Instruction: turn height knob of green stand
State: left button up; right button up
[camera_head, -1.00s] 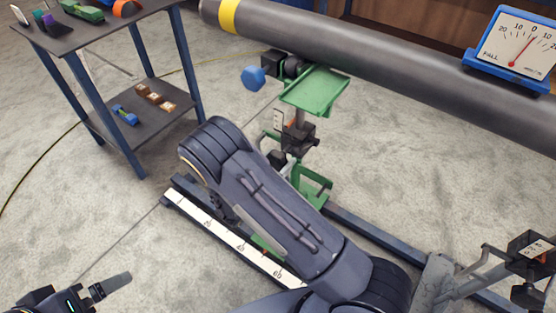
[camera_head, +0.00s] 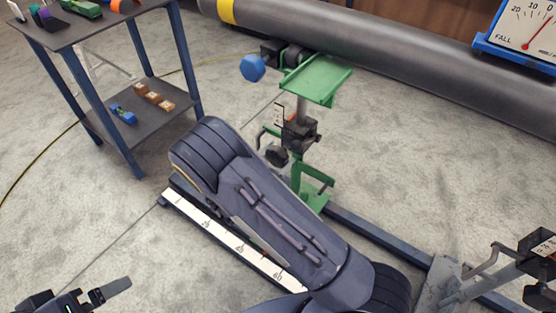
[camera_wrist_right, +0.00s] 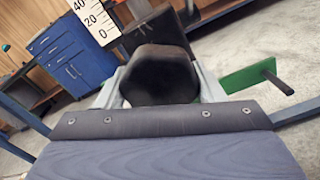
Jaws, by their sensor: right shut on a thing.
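The green stand (camera_head: 317,82) stands upright under the grey pipe in the head view, with a green top plate and a small scale on its post. Its black height knob (camera_head: 277,156) shows low on the post, next to my right arm. In the right wrist view the same dark knob (camera_wrist_right: 160,72) fills the middle. My right gripper (camera_wrist_right: 160,92) is shut on it, with light grey fingers on either side. My left gripper (camera_head: 104,292) shows only partly at the bottom left, away from the stand.
A pipe (camera_head: 400,62) with a yellow band crosses the top; a dial gauge (camera_head: 525,35) sits on it. A blue knob (camera_head: 252,68) sticks out beside the stand. A shelf table (camera_head: 140,130) is at left. A scale rail (camera_head: 225,238) lies under my arm. A second stand (camera_head: 440,285) is at right.

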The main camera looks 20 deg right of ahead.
jog(key=m+b, duration=0.3)
jog(key=m, duration=0.1)
jog(key=shift+a+f, duration=0.1)
jog(key=shift+f, duration=0.05)
jog(key=shift+w+m+b, duration=0.1)
jog(key=shift+m+b, duration=0.95)
jog(key=shift+m, duration=0.55)
jog(key=o, duration=1)
jog(key=shift+r, duration=0.2)
jog(key=p+v, duration=0.1)
jog(key=v, duration=0.7)
